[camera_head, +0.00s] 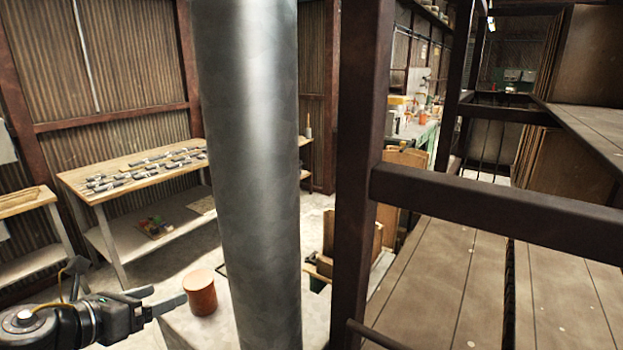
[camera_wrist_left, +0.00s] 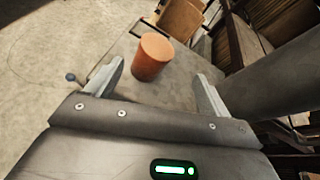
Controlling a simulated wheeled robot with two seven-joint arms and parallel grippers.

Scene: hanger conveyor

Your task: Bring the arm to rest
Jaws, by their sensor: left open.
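My left gripper (camera_head: 160,298) comes in at the lower left of the head view, with its fingers pointing right. In the left wrist view its two fingers (camera_wrist_left: 162,88) stand wide apart with nothing between their tips. An orange-brown cylinder (camera_head: 200,292) stands upright on a grey surface (camera_head: 185,325), just beyond the fingertips in the head view. The cylinder also shows in the wrist view (camera_wrist_left: 152,56), ahead of the fingers and apart from them. My right gripper is in neither view.
A thick grey metal column (camera_head: 250,180) stands close to the right of the cylinder. A dark steel frame (camera_head: 358,150) and brown deck panels (camera_head: 440,280) fill the right. A wooden workbench (camera_head: 125,172) with several dark tools stands at the back left. Open floor lies between.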

